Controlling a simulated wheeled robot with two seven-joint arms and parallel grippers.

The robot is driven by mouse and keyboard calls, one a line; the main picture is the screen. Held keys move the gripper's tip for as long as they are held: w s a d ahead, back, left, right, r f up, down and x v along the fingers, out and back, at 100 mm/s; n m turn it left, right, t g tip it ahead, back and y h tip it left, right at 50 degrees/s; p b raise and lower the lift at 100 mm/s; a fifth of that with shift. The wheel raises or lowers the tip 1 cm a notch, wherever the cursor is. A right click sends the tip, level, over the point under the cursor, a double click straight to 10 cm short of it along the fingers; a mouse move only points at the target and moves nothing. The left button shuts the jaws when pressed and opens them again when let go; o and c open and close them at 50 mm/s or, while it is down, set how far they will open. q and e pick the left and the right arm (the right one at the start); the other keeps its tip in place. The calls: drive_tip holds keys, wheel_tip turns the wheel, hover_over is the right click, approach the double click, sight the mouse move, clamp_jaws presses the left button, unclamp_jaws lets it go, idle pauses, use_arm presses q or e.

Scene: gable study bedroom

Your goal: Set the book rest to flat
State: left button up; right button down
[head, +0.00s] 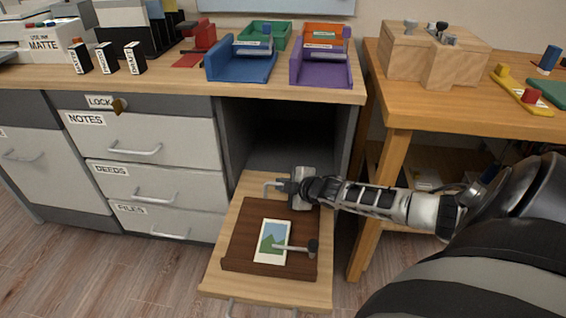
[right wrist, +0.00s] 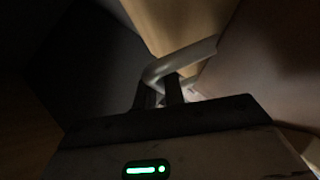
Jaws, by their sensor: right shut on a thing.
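The book rest (head: 239,240) is a dark brown board with a lip at its front edge. It sits on a pale wooden pull-out shelf (head: 225,284) in front of the open cabinet bay. A card with a landscape picture (head: 271,241) lies on it. I cannot tell its exact tilt. A grey rod with a dark knob (head: 313,246) crosses its right side. My right gripper (head: 287,187) is at the book rest's back edge, shut on a bent grey handle (head: 268,186). The handle also shows between the fingers in the right wrist view (right wrist: 180,62). My left gripper is out of view.
The dark open bay (head: 290,135) is behind the shelf. Closed drawers (head: 150,185) stand on the left. A wooden table (head: 396,150) with a leg stands close on the right. Blue (head: 240,68) and purple (head: 320,74) trays sit on the desk above.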

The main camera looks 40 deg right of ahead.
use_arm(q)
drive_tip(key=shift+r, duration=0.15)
use_arm(e)
drive_tip(key=shift+s+f, duration=0.1)
drive_tip(key=shift+f, duration=0.1)
drive_tip(key=c, duration=1.5)
unclamp_jaws()
drive_tip(key=shift+f, duration=0.1)
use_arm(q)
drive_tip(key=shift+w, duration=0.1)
